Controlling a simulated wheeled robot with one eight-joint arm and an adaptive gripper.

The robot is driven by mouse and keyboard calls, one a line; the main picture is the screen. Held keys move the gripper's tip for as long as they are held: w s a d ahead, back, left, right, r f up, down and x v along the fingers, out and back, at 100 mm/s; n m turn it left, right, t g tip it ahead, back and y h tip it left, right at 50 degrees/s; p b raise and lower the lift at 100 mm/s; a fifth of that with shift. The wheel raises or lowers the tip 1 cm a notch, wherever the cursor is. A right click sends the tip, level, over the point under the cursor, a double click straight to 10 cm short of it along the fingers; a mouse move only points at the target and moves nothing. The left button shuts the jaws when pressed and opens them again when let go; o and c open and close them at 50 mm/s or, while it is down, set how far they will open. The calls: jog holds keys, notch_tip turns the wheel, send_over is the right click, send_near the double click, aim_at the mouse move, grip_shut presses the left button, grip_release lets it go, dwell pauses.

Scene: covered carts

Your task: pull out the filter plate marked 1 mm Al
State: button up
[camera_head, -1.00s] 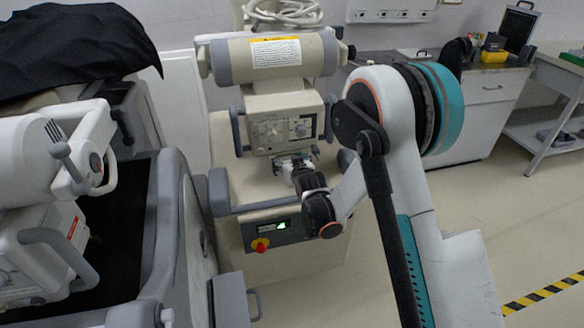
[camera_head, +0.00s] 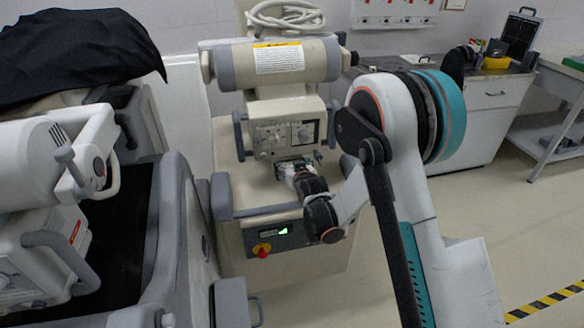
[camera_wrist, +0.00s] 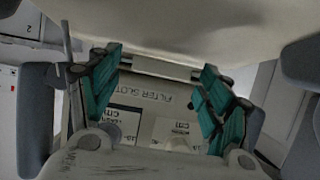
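The filter slot (camera_wrist: 165,96) is on the pale machine, its "FILTER SLOT" lettering upside down in the wrist view. Labelled pale pieces (camera_wrist: 178,131) lie beside the lettering; their print is too small and blurred to read, so I cannot tell a plate marked 1 mm Al. My gripper (camera_wrist: 160,93) is open, its teal finger pads wide apart on either side of the slot area, with nothing visible between them. In the head view my gripper (camera_head: 288,167) is small, just below the machine's control box (camera_head: 287,135), and its fingers are hard to make out there.
The pale tube housing (camera_head: 285,60) hangs above the control box. A grey handle bar (camera_head: 265,211) and front panel with a red knob (camera_head: 261,250) are below. A grey cart (camera_head: 175,215) with a dark cover stands close at left. Floor at right is clear.

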jog(key=s+d+r+m+g+h, duration=0.1)
jog(key=s+d+r, duration=0.75)
jog(key=s, duration=0.25)
jog(key=s+d+r+m+g+h, duration=0.1)
jog(key=s+d+r+g+h, duration=0.1)
jog(key=s+d+r, duration=0.65)
jog(key=s+d+r+g, duration=0.1)
jog(key=s+d, duration=0.2)
jog(key=s, duration=0.9)
jog(key=s+d+m+g, duration=0.1)
jog(key=s+d+g, duration=0.1)
jog(key=s, duration=1)
jog(key=shift+d+r+h, duration=0.4)
jog(key=shift+d, duration=0.25)
